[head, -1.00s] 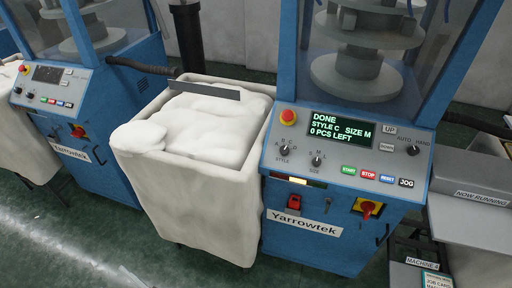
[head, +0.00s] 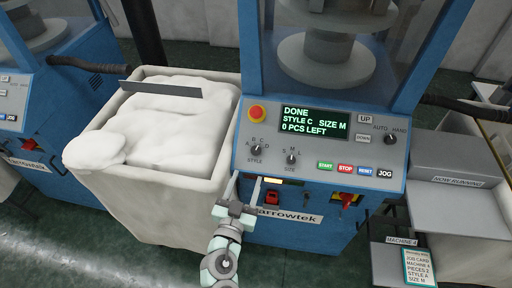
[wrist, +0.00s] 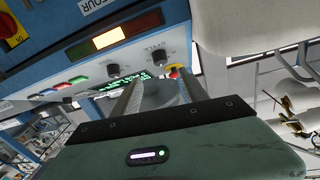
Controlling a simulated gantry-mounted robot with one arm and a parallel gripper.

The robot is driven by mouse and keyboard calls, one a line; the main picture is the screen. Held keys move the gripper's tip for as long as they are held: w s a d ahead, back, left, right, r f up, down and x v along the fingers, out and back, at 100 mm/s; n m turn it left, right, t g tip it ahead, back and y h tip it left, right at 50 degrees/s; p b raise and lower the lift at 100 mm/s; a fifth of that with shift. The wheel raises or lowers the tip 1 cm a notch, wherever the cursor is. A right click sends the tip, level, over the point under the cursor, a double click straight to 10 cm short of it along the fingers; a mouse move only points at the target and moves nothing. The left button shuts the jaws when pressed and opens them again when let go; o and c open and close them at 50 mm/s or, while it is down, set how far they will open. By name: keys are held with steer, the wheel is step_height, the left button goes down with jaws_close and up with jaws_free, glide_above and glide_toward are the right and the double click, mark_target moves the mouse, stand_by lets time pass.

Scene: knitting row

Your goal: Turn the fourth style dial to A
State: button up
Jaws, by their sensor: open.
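The style dial (head: 257,150) is a dark knob on the sloped grey panel of the blue machine, with letters A to D around it. Its exact pointer direction is too small to read, but the green display (head: 314,121) says DONE, STYLE C, SIZE M, 0 PCS LEFT. My gripper (head: 246,180) is open and empty, its two fingers pointing up just below the style dial, apart from it. In the wrist view the style dial (wrist: 157,57) shows beyond the open fingers (wrist: 158,90), beside the size dial (wrist: 113,70).
The size dial (head: 291,160) is right of the style dial, and a red emergency button (head: 257,113) is above it. Coloured buttons (head: 345,168) line the panel's lower edge. A white fabric-filled bin (head: 150,140) stands left. A job card (head: 419,268) reads machine 4, style A, size M.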

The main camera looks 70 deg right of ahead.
mark_target(255, 152)
steer(key=d, duration=0.3)
steer(key=w+d, duration=0.1)
steer(key=d, duration=0.2)
steer(key=d+p, duration=0.1)
steer(key=d, duration=0.3)
steer(key=shift+w, duration=0.4)
steer(key=shift+a, duration=0.1)
jaws_close()
